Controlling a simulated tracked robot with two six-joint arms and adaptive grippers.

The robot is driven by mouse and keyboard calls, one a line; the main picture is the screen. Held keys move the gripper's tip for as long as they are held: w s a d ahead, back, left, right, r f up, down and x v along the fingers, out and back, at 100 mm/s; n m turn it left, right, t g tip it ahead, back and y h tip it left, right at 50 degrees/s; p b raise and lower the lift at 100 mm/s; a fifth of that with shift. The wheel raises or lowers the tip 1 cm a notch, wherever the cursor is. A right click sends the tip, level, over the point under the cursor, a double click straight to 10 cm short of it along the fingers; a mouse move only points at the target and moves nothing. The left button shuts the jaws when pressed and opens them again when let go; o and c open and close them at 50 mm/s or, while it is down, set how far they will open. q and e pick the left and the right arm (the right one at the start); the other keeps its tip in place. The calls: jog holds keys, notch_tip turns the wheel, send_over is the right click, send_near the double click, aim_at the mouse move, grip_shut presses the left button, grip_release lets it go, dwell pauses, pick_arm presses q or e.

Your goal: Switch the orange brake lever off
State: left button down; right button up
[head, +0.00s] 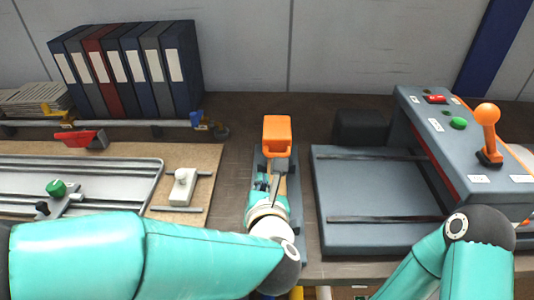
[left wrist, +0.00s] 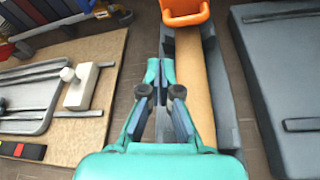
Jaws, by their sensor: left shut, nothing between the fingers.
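The orange brake lever (head: 276,136) stands at the far end of a narrow grey base (head: 298,215) in the middle of the bench. Its orange handle also shows at the top edge of the left wrist view (left wrist: 186,12), partly cut off. My left gripper (head: 266,182) is over the base, on the near side of the handle and apart from it. In the left wrist view its fingertips (left wrist: 160,68) are together with nothing between them. My right arm shows at the lower right, but its gripper is out of the picture.
A grey control box (head: 460,150) with an orange-knobbed stick (head: 487,118), a green button and a red switch stands at right, beside a low grey platform (head: 365,185). A board (head: 215,160) with a metal tray lies left. Binders (head: 130,68) stand behind.

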aim_at(277, 139)
pick_arm(q)
jog(key=shift+w+d, duration=0.1)
jog(key=shift+d, duration=0.3)
jog(key=p+x, duration=0.2)
jog(key=x, duration=0.7)
jog(key=shift+w, duration=0.35)
jog(key=shift+r, duration=0.1)
